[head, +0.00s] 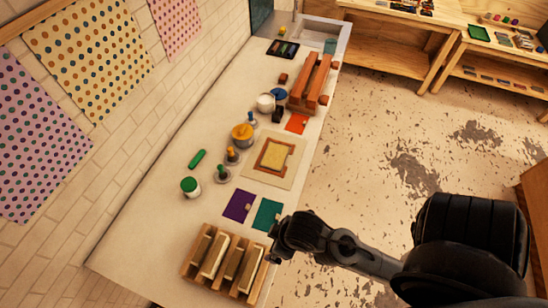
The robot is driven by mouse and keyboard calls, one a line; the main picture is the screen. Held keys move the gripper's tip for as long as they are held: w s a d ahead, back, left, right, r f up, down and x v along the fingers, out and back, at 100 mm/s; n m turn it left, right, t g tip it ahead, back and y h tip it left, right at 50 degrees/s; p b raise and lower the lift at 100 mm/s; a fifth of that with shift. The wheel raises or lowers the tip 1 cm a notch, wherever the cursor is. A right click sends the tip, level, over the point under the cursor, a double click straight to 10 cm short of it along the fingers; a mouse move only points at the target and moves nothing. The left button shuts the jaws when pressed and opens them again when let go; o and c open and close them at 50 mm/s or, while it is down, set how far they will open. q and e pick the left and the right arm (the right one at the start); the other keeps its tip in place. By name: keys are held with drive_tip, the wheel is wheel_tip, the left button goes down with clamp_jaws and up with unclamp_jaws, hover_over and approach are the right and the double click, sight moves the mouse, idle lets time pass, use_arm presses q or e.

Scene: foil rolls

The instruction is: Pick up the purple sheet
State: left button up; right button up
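The purple sheet (239,206) lies flat on the long pale counter, in front of the wooden rack and left of the teal sheet. It has a small light mark near its right side. My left gripper is not in view.
A wooden rack (187,268) with foil rolls stands at the counter's near end. A framed yellow panel (275,157), a green-lidded jar (190,187), stamps and a green roll (197,159) lie farther up. An orange sheet (297,123) is beyond. The counter left of the jar is bare.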

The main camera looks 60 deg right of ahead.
idle(0.3)
drive_tip(key=c, duration=1)
drive_tip(key=shift+o, duration=0.2)
drive_tip(key=shift+a, duration=0.1)
drive_tip(key=shift+w, duration=0.1)
